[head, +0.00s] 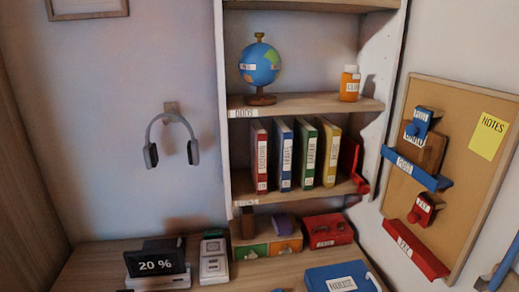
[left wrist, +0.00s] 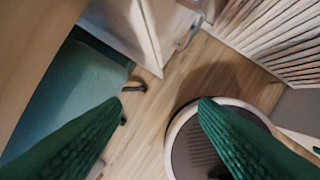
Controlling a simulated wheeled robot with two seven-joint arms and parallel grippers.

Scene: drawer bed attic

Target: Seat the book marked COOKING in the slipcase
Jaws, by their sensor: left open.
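Several upright books stand in a row on the middle shelf in the head view: a red book (head: 260,157), a blue book (head: 283,155), a green book (head: 307,154) and a yellow book (head: 329,152). Their spine labels are too small to read, so I cannot tell which is marked COOKING. A red upright piece (head: 351,165) stands to the right of the yellow book. I cannot pick out the slipcase with certainty. My left gripper (left wrist: 160,110) shows in the left wrist view, open and empty, with green fingers above the floor. My right gripper does not show.
The desk holds a display reading 20 % (head: 157,263), a grey device (head: 213,261), a red box (head: 327,231) and a flat blue labelled item (head: 343,278). A globe (head: 259,67) stands above the books. A corkboard (head: 462,165) with small shelves hangs at right.

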